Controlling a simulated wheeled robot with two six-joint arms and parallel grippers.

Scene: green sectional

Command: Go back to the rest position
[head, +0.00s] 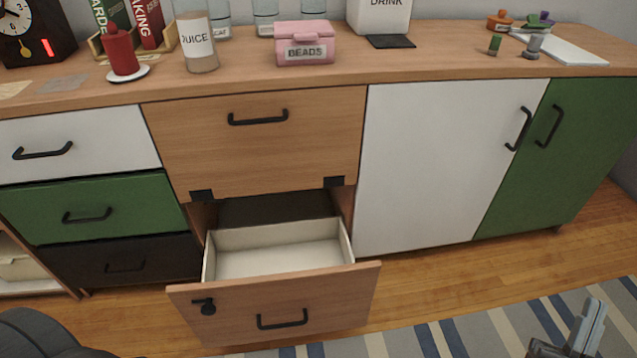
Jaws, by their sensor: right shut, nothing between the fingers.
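My right gripper (572,335) shows in the lower right corner of the head view, low over the striped rug. Its fingers are shut and hold nothing. It is well apart from the sideboard and the drawer. Its arm is mostly below the frame edge. My left gripper is not in view. A rounded dark shape (45,335) sits at the lower left edge; I cannot tell what it is.
A wooden drawer (285,308) stands pulled out and empty, low in the sideboard. The white door (440,160), green door (570,150) and left drawers are closed. A pink beads box (305,53), juice jar (197,38) and red candle (121,52) stand on top.

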